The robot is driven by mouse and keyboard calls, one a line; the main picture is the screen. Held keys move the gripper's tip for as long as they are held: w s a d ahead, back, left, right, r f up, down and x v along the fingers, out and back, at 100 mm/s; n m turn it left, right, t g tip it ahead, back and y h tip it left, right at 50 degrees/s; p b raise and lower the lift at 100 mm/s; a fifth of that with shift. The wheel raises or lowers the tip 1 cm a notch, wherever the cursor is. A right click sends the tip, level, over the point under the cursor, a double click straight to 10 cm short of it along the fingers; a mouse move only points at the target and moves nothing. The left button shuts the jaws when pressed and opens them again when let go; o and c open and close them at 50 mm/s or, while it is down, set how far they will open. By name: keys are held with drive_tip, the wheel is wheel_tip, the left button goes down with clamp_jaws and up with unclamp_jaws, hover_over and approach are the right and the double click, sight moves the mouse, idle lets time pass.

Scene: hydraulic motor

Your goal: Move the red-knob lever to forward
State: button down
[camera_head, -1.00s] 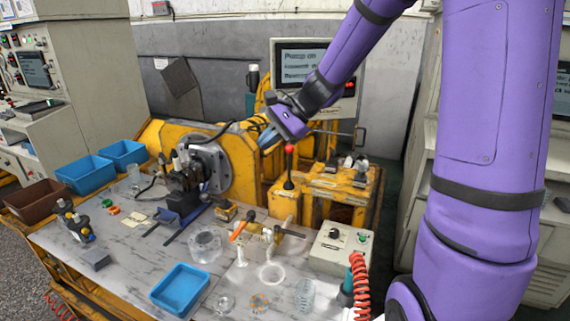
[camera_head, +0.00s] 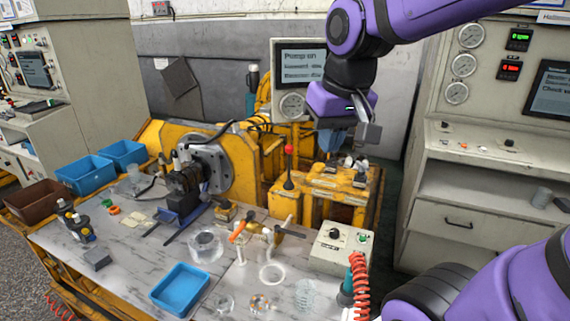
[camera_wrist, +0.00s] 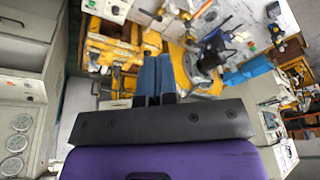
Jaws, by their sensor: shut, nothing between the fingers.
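The red-knob lever (camera_head: 289,168) stands nearly upright on the yellow machine, its round red knob on top of a thin dark stick. My gripper (camera_head: 334,146) is to the right of the knob in the head view, apart from it, with its blue fingers pointing down. The fingers are shut and empty; they also show side by side in the wrist view (camera_wrist: 154,80). I cannot make out the lever clearly in the wrist view. The depth between fingers and lever is hard to tell.
A screen (camera_head: 300,66) stands behind the machine. A grey control box (camera_head: 340,248) with a knob is on the bench in front. A motor flange (camera_head: 212,165) is left of the lever. A blue tray (camera_head: 180,290) and loose parts lie on the bench. A gauge cabinet (camera_head: 480,130) stands right.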

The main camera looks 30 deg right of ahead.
drive_tip(key=w+d+f+n+g+h, duration=0.1)
drive_tip(key=w+d+f+h, duration=0.25)
drive_tip(key=w, duration=0.45)
drive_tip(key=w+d+f+g+h, duration=0.1)
drive_tip(key=w+d+f+h, duration=0.2)
drive_tip(key=w, duration=0.5)
drive_tip(key=w+d+f+n+g+h, duration=0.15)
drive_tip(key=w+d+h, duration=0.25)
drive_tip(key=w, duration=0.5)
drive_tip(key=w+f+n+t+h, duration=0.2)
drive_tip(key=w+f+t+h, duration=0.15)
drive_tip(key=w+f, duration=0.85)
drive_tip(key=n+t+h, duration=0.2)
drive_tip(key=n+t, duration=0.1)
drive_tip(key=t, duration=0.2)
approach(289, 163)
drive_tip(key=r+x, duration=0.1)
drive_tip(key=x, duration=0.6)
drive_tip(key=shift+w+d, duration=0.2)
drive_tip(key=shift+w, duration=0.15)
drive_tip(key=shift+r, duration=0.15)
drive_tip(key=shift+d, duration=0.1)
